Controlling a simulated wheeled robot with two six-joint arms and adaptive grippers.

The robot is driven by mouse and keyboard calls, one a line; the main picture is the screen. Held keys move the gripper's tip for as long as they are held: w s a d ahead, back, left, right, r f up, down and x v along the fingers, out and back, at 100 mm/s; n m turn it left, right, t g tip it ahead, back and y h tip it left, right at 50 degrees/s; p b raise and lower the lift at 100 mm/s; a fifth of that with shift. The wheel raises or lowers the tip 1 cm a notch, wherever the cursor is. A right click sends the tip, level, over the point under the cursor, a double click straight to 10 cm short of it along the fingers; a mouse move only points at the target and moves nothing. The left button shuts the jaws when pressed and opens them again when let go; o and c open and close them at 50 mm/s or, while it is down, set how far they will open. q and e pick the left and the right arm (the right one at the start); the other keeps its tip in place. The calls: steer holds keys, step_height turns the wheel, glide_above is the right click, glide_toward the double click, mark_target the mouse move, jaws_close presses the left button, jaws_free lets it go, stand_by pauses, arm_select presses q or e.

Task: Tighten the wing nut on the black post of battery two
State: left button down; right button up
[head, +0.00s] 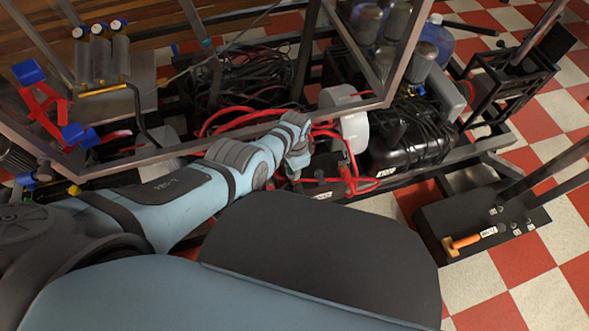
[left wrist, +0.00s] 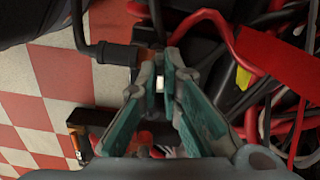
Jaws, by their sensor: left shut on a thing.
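My left gripper (head: 294,168) reaches down beside the red cables, at the battery area in front of the white round part. In the left wrist view, its fingers (left wrist: 161,62) are closed together at the end of a thick black cable (left wrist: 110,52). A small pale piece (left wrist: 159,84) shows between the fingers; I take the gripped thing for the wing nut, mostly hidden by the fingers. The black post under it is hidden, and I cannot read a battery number. My right gripper is not in view.
Red cables (head: 235,121) and a black cable tangle (head: 235,80) crowd the space around the gripper. A metal frame bar (head: 190,146) crosses above. A black tank (head: 412,135) stands to the right. Red-and-white checkered floor (head: 480,288) is open at lower right.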

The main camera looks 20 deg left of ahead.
arm_select(q)
steer(key=shift+w+r+m, duration=0.1)
steer(key=shift+w+m, duration=0.05)
steer(key=shift+m, duration=0.85)
steer(key=c, duration=1.8)
jaws_free()
steer(key=shift+o, duration=0.2)
step_height(320, 180, up, 12)
